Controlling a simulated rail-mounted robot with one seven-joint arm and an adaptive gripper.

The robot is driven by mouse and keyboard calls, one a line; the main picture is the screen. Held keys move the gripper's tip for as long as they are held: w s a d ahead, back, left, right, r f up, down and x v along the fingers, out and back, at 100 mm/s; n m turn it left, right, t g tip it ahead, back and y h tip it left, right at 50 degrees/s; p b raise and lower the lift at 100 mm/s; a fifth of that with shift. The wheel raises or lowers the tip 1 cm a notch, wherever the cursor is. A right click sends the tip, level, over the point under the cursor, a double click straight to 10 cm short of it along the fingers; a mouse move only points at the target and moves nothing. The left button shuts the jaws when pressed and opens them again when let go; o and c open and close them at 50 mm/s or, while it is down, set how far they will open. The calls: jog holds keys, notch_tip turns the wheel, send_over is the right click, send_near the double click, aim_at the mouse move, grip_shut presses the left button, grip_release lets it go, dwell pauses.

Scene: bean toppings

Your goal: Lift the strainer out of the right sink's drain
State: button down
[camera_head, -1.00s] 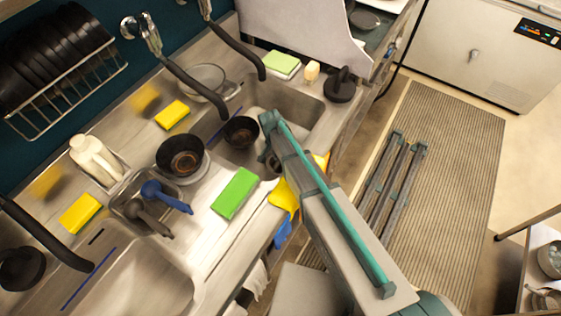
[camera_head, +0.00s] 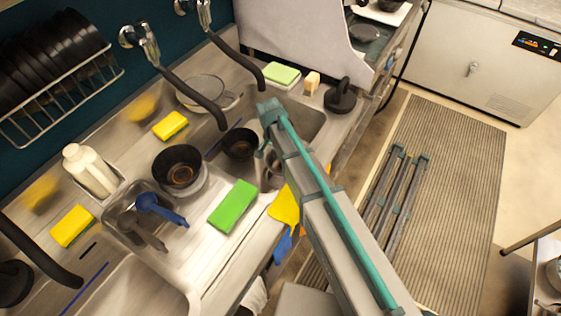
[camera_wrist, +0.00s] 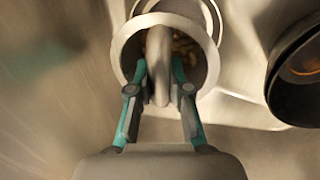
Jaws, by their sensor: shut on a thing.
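The strainer (camera_wrist: 125,48) is a grey metal cup with a wide rim, open toward the wrist camera, with brownish bits inside. My gripper (camera_wrist: 160,68) is shut on the upright handle in its middle, a finger on each side. A second metal ring, seemingly the drain (camera_wrist: 212,12), shows partly behind the strainer at the top of the wrist view. The strainer looks offset from it; the gap's height is hard to judge. In the head view my gripper (camera_head: 270,156) is over the right sink (camera_head: 303,118), and my arm hides part of the basin.
A black bowl (camera_head: 239,143) stands at the sink's left side, also at the right of the wrist view (camera_wrist: 292,92). A black faucet (camera_head: 240,65) hangs over the sink.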

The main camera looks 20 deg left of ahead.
jog(key=shift+r+p, duration=2.3)
jog(key=shift+r, duration=2.45)
jog(key=shift+r, duration=0.25)
notch_tip(320, 180, up, 16)
jog(key=p, duration=0.3)
jog(key=shift+f, duration=0.2)
